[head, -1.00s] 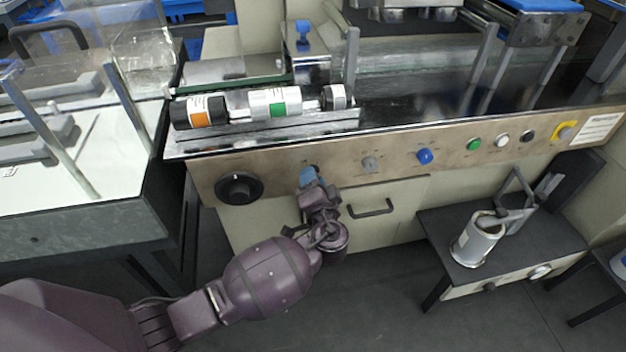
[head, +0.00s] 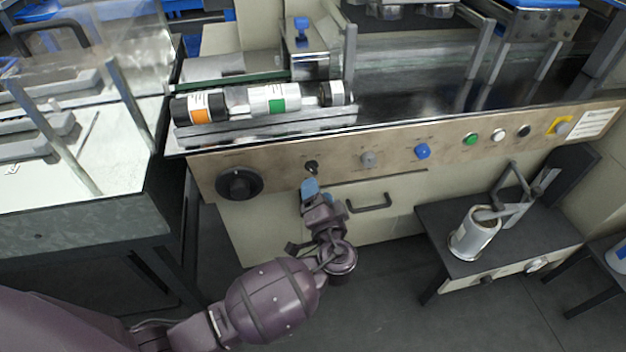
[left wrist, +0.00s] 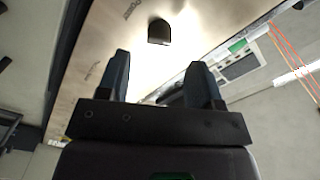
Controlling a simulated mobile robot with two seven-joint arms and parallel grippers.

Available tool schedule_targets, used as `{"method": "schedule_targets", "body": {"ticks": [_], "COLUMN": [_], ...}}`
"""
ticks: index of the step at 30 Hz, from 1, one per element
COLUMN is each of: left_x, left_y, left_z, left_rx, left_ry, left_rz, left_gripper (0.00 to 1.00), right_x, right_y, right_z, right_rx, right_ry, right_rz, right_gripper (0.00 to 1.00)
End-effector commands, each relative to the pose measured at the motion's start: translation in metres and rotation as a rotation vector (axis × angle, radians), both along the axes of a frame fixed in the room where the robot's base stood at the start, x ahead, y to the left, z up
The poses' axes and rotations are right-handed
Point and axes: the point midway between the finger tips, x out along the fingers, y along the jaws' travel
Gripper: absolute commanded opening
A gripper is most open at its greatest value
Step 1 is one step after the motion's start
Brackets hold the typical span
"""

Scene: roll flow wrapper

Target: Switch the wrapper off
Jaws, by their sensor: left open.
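The wrapper's metal control panel (head: 280,172) runs along the machine's front edge. It carries a large black dial (head: 239,184), a small black knob (head: 311,167), a grey knob (head: 368,159), a blue knob (head: 423,151), and green, white and black buttons. A yellow-backed switch (head: 562,127) sits at the right end. My left gripper (head: 310,190) is just below the small black knob, apart from it. In the left wrist view, the gripper (left wrist: 160,85) is open and empty, and the dark knob (left wrist: 159,32) stands ahead, beyond the fingertips. My right gripper is not in view.
Rolls (head: 272,99) with orange and green labels lie on the machine above the panel. A drawer handle (head: 370,204) is right of my gripper. A small table (head: 520,250) with a metal canister (head: 474,236) stands at lower right. A glass-walled bench is at left.

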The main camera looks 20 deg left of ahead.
Motion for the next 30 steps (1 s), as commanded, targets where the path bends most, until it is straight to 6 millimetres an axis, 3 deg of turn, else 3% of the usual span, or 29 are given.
{"method": "schedule_targets", "body": {"ticks": [4,10,30], "left_x": [-0.022,-0.038,-0.043], "left_y": [-0.015,-0.026,-0.028], "left_z": [0.001,0.000,0.000], "left_rx": [-0.002,0.000,-0.001], "left_ry": [-0.001,0.000,0.004], "left_rz": [0.000,0.000,-0.001], "left_gripper": [0.60,0.60,0.60], "right_x": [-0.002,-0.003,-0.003], "right_y": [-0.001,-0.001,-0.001], "right_z": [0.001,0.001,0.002], "right_rx": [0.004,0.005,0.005], "right_ry": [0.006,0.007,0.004], "right_rz": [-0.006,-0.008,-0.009], "right_gripper": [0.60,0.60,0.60]}}
